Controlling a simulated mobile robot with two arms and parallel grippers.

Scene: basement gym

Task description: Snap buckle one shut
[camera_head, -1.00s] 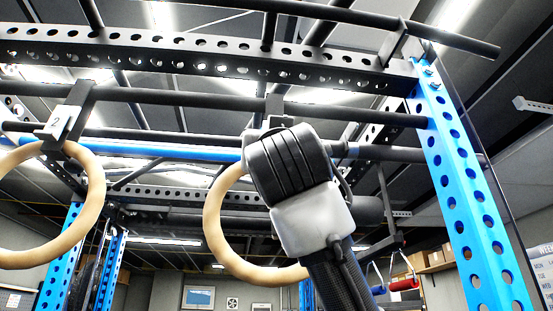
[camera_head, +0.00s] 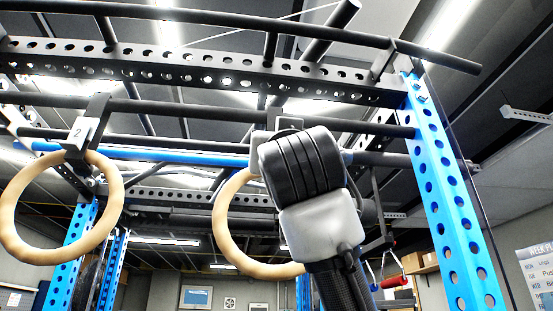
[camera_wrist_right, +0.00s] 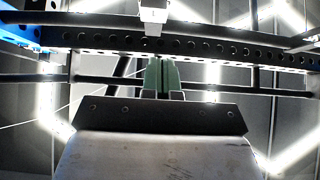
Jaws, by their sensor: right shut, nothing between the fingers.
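A pale grey buckle (camera_head: 258,142) hangs from the black bar above the right wooden ring (camera_head: 226,231). My right gripper hides most of it, including any number, so I cannot tell whether it is open or shut. My right gripper (camera_wrist_right: 160,62) is shut and empty, its green fingers pointing up at a white block (camera_wrist_right: 154,14), apparently this buckle, with a small gap in the picture. In the head view my right wrist covers the fingers. Another white buckle (camera_head: 83,135), marked 2, holds the left wooden ring (camera_head: 16,236). My left gripper is not in view.
A blue perforated post (camera_head: 447,190) stands to the right of my right arm. Perforated black beams (camera_head: 180,65) and bars cross overhead. A blue bar (camera_head: 170,155) runs behind the rings. There is open space between the two rings.

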